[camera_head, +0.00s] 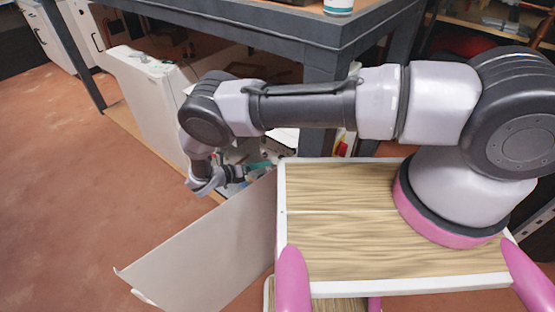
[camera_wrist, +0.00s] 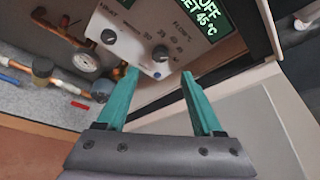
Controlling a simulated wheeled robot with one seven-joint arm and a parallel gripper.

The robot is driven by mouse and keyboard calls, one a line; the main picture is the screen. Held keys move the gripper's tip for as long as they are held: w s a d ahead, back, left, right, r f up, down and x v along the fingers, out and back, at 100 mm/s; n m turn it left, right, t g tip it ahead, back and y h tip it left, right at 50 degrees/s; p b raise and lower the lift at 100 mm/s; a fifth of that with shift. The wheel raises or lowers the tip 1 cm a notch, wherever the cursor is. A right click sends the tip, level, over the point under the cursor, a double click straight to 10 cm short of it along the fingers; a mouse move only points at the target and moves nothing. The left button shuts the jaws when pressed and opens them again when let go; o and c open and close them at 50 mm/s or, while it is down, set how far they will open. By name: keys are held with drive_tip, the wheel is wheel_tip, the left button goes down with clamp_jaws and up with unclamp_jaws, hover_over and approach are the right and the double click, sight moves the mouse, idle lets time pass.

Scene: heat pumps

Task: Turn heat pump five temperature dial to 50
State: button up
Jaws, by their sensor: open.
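In the wrist view a white control panel (camera_wrist: 136,34) shows tilted, with a dark display (camera_wrist: 207,20) reading "OFF" and "SET 45 °C". A dark dial (camera_wrist: 161,53) with a ring of small numbers sits on it; a second dark knob (camera_wrist: 108,37) is to its left. In the head view my gripper (camera_head: 258,166) is low under the table; my arm partly hides the heat pump there.
A pressure gauge (camera_wrist: 86,61) and copper pipes lie left of the panel. In the head view a pale open panel (camera_head: 215,250) stands in front, a white unit (camera_head: 150,95) stands left, and the dark table (camera_head: 290,35) overhangs. The red-brown floor (camera_head: 60,200) at left is clear.

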drive_tip(key=x, duration=0.8)
drive_tip(key=shift+c, duration=0.3)
clamp_jaws()
